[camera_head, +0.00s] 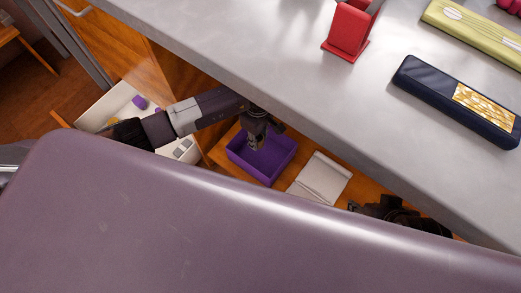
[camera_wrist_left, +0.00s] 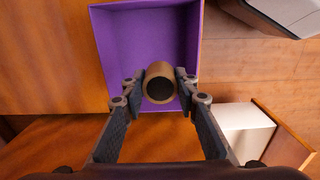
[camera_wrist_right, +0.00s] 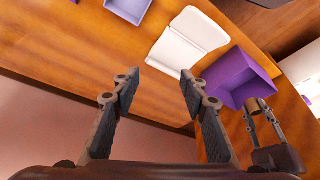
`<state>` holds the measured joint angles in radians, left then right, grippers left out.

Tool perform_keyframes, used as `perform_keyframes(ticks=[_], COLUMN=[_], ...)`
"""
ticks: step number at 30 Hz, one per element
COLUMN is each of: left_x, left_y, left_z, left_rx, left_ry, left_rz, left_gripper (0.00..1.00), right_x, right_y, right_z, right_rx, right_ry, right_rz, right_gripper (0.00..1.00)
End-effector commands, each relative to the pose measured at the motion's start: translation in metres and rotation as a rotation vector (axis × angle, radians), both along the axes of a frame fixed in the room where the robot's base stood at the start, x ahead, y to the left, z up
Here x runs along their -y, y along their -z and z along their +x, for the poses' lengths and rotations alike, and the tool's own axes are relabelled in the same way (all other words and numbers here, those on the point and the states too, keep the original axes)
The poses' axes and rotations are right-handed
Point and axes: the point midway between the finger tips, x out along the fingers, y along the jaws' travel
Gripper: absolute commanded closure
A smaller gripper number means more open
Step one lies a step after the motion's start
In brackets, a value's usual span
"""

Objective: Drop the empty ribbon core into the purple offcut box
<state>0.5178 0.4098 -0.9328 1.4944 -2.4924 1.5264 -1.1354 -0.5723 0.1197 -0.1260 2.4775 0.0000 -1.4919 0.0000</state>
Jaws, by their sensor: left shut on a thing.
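The empty ribbon core (camera_wrist_left: 152,95) is a short brown cardboard tube, seen end-on in the left wrist view. My left gripper (camera_wrist_left: 160,84) is shut on it, one finger on each side. The purple offcut box (camera_wrist_left: 140,35) is open-topped and lies behind the core in that view. In the head view my left gripper (camera_head: 257,141) reaches down at the purple box (camera_head: 281,163); how far the core is above its floor I cannot tell. The right wrist view also shows the box (camera_wrist_right: 233,72) and the core (camera_wrist_right: 257,104). My right gripper (camera_wrist_right: 159,88) is open and empty.
A white folded item (camera_head: 320,178) lies on the wooden surface beside the box. A lilac tray (camera_wrist_right: 130,8) stands further off. The grey counter (camera_head: 290,60) overhangs behind, with a red stand (camera_head: 347,32) and a dark blue case (camera_head: 440,95). A mauve padded surface (camera_head: 220,220) fills the foreground.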

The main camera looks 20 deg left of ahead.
Motion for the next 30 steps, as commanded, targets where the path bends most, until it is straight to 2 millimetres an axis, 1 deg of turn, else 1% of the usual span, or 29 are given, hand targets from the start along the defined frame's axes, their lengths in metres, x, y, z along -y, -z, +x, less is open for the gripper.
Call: perform_keyframes(ticks=[1, 6, 17, 24, 30], left_x=[0.0, 0.0, 0.0, 0.0, 0.0], left_y=[0.004, 0.011, 0.025, 0.033, 0.039], left_z=[0.0, 0.0, 0.0, 0.0, 0.0], left_rx=[0.0, 0.0, 0.0, 0.0, 0.0], left_ry=[0.0, 0.0, 0.0, 0.001, 0.002], left_rz=[0.0, 0.0, -0.001, -0.001, -0.001], left_gripper=[0.83, 0.83, 0.83, 0.83, 0.83], right_x=[-0.002, -0.01, -0.025, -0.035, -0.043], right_y=[0.001, -0.006, -0.028, -0.051, -0.073], right_z=[0.007, 0.032, 0.078, 0.107, 0.126], right_rx=[0.027, 0.128, 0.337, 0.486, 0.609], right_ry=[-0.003, -0.011, -0.028, -0.037, -0.046], right_rz=[0.006, 0.027, 0.072, 0.104, 0.132], right_gripper=[0.6, 0.6, 0.6, 0.6, 0.6])
